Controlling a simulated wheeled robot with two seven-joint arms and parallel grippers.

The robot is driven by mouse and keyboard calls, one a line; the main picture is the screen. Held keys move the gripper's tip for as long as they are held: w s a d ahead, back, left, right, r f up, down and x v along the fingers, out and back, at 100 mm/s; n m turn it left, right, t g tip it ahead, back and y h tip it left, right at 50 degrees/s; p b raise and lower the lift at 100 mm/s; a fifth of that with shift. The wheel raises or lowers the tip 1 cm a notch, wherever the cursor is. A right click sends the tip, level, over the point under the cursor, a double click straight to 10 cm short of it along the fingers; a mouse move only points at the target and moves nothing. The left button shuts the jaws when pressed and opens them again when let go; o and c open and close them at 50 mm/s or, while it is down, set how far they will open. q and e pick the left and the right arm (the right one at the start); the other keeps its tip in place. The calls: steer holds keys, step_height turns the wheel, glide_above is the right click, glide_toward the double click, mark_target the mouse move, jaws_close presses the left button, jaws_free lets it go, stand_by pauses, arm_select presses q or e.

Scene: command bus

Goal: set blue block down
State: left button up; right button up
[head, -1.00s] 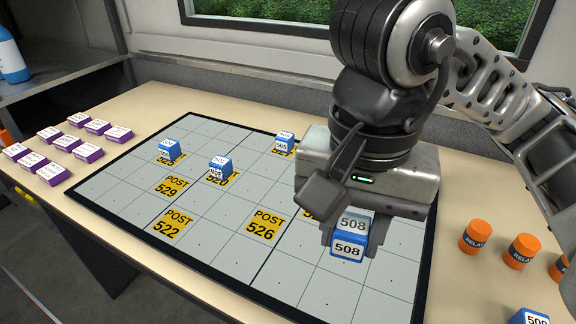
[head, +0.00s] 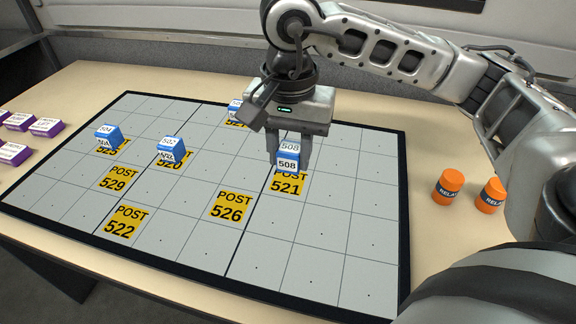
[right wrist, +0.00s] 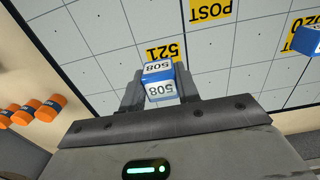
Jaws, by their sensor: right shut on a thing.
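The blue block marked 508 (head: 288,159) is between the fingers of my right gripper (head: 289,162), which is shut on it. In the head view it appears at the far part of the yellow POST 521 label (head: 285,186) on the grey grid board (head: 335,215). In the right wrist view the block (right wrist: 160,85) sits between the fingertips, with the yellow 521 label (right wrist: 165,51) just beyond it. I cannot tell whether the block touches the board. My left gripper is not in view.
Other blue blocks stand on the board: one at the left (head: 108,136), one nearer the middle (head: 170,149), and one partly hidden (head: 235,109). Labels 529, 522 and 526 (head: 231,206) are bare. Orange relay cylinders (head: 448,187) stand right of the board; purple boxes (head: 46,127) lie left.

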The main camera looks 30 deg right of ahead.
mark_target(288, 167)
steer(key=shift+w+d+f, duration=0.15)
steer(key=shift+w+f, duration=0.2)
steer(key=shift+f, duration=0.1)
steer(key=shift+w+f, duration=0.15)
steer(key=shift+f, duration=1.55)
steer(key=shift+f+b, duration=0.2)
steer(key=shift+b, duration=0.1)
steer(key=o, duration=1)
steer(key=shift+c, duration=0.2)
steer(key=shift+r, duration=0.1)
step_height(288, 167, up, 12)
steer(key=shift+r+p, duration=0.15)
steer(key=shift+p, duration=0.8)
